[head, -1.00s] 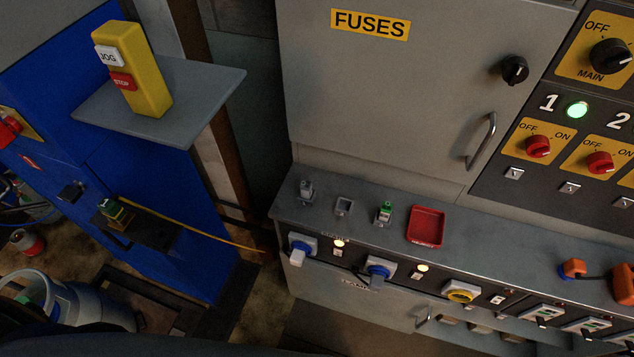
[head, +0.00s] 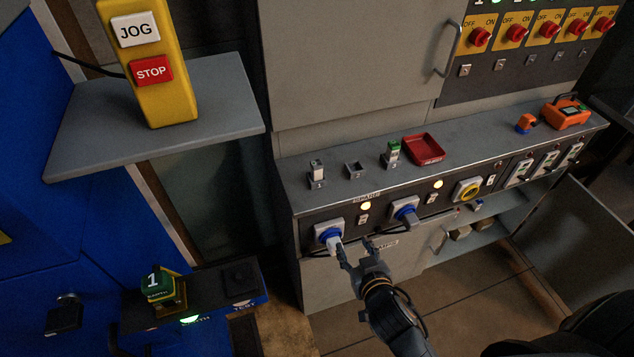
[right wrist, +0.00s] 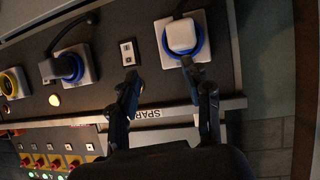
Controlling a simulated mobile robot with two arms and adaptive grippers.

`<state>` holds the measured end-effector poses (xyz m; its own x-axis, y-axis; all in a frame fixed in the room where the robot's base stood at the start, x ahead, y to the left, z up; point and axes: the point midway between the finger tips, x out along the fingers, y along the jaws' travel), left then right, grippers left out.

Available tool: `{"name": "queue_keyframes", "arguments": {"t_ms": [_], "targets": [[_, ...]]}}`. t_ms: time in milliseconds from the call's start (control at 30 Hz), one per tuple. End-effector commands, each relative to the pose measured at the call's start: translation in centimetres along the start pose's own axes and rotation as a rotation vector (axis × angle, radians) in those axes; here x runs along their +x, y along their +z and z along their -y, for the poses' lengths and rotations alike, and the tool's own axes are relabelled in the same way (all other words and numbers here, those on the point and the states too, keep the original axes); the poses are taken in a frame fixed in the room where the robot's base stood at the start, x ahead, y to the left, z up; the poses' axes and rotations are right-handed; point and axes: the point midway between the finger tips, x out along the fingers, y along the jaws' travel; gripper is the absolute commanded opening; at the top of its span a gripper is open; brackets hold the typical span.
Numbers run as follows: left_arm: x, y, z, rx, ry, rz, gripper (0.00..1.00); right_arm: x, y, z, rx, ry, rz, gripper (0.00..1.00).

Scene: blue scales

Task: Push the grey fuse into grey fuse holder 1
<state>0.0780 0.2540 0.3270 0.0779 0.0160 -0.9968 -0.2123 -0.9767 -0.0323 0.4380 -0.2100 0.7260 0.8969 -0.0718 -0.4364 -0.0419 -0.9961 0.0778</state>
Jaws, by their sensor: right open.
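The grey fuse (head: 317,168), with a pale face, stands upright in the leftmost grey holder (head: 317,183) on the cabinet ledge. I cannot tell how deep it sits, nor read a number on the holder. A second grey holder (head: 354,169) beside it looks empty. My right gripper (head: 354,246) is open and empty, below the ledge in front of the socket panel, apart from the fuse. In the right wrist view its spread fingers (right wrist: 161,78) face the panel, one fingertip close to a white plug. The fuse is not in that view. My left gripper is not in view.
A green-topped fuse (head: 392,153) and a red tray (head: 423,149) stand further right on the ledge. A white plug (head: 335,243) in a blue socket and a blue-grey plug (head: 408,213) stick out below. A shelf with a yellow JOG/STOP box (head: 155,60) juts out at left.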

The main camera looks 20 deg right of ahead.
Motion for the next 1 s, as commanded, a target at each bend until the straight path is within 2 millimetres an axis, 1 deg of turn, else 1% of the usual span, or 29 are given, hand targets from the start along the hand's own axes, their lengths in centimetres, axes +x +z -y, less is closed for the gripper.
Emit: {"name": "queue_keyframes", "arguments": {"t_ms": [33, 100, 200, 300, 367, 433, 633, 733, 800, 1000], "targets": [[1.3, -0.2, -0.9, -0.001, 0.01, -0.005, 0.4, -0.2, -3.2, 0.4, 0.017, -0.015, -0.126, 0.49], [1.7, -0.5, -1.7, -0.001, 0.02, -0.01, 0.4, -1.2, -7.0, 1.0, 0.033, -0.047, -0.259, 0.49], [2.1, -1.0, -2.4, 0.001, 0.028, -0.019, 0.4, -2.6, -10.5, 1.9, 0.044, -0.093, -0.385, 0.49], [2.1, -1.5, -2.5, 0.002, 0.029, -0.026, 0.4, -3.2, -12.4, 2.5, 0.047, -0.121, -0.447, 0.49], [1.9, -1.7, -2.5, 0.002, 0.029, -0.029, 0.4, -3.0, -13.1, 2.6, 0.047, -0.128, -0.46, 0.49], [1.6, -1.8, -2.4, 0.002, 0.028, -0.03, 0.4, -2.2, -13.8, 2.8, 0.047, -0.131, -0.464, 0.49], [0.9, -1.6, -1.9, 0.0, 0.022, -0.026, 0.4, 1.3, -15.6, 3.2, 0.045, -0.129, -0.463, 0.49], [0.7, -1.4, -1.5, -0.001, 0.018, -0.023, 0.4, 2.8, -16.1, 3.4, 0.047, -0.129, -0.46, 0.49], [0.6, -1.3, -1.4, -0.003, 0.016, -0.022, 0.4, 3.5, -16.3, 3.4, 0.047, -0.128, -0.459, 0.49], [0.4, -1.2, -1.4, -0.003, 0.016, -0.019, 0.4, 4.6, -16.9, 3.5, 0.046, -0.127, -0.458, 0.49]]}}
